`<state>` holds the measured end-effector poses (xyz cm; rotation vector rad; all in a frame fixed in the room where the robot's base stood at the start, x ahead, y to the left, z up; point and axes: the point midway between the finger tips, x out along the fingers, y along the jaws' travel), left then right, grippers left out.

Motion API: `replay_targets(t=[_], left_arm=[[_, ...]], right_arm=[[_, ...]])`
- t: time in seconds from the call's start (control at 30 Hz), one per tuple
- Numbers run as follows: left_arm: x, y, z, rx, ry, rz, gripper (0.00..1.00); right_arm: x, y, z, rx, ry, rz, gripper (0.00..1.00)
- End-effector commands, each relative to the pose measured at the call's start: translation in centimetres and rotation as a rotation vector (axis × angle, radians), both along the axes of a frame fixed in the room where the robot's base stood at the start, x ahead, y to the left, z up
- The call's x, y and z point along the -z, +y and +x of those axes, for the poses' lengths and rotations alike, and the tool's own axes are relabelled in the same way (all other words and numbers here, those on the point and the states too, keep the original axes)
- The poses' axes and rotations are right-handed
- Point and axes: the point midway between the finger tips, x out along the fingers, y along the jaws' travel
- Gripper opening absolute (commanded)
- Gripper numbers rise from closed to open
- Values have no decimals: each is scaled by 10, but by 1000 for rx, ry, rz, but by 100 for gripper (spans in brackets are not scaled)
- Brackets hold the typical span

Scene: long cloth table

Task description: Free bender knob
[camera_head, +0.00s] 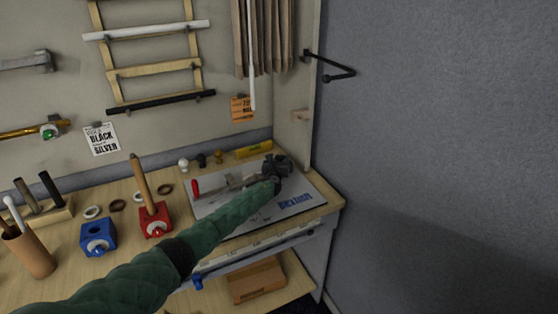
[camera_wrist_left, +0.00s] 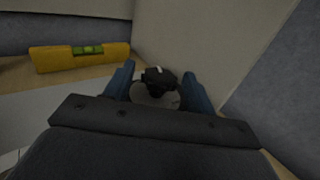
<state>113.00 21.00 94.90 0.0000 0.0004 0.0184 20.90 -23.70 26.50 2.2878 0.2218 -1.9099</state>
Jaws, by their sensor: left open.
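The bender stands on a pale printed mat (camera_head: 300,198) at the right end of the bench. Its red handle (camera_head: 195,187) points to the left. In the left wrist view a dark knob (camera_wrist_left: 158,77) with a small white mark sits on a grey round part (camera_wrist_left: 154,97). My left gripper (camera_head: 276,170) is over the right end of the bender; its arm hides part of the mat. In the wrist view the two blue fingers of my left gripper (camera_wrist_left: 158,86) stand apart, one on each side of the knob. I cannot tell whether they touch it. My right gripper is not in view.
A yellow level (camera_head: 254,149) lies behind the bender and also shows in the wrist view (camera_wrist_left: 80,56). A side panel (camera_head: 294,90) rises close behind the bender on the right. A red block with a wooden stick (camera_head: 155,220) and a blue block (camera_head: 98,238) stand left.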

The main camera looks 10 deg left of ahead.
Motion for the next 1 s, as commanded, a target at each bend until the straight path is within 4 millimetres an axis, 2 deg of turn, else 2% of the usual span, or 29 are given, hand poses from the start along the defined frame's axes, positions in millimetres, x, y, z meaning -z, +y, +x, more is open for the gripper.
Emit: replay_targets(t=[0.07, 0.2, 0.3, 0.57, 0.8, 0.83, 0.9, 1.0], left_arm=[[0, 0, 0, 0, 0, 0, 54], [0, 0, 0, 0, 0, 0, 26], [0, 0, 0, 0, 0, 0, 11], [-3, -4, 1, -73, -3, -4, 11], [1, -7, 2, -272, -3, -4, 11], [1, -7, 2, -294, -3, -4, 11], [1, -7, 2, -337, -3, -3, 11], [0, -7, 2, -378, -2, -2, 11]], right_arm=[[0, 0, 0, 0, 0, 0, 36], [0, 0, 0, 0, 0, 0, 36], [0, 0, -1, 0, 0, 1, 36], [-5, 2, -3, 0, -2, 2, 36], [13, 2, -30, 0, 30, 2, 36], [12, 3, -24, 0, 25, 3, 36], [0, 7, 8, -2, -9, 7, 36], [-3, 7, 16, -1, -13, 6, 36]])
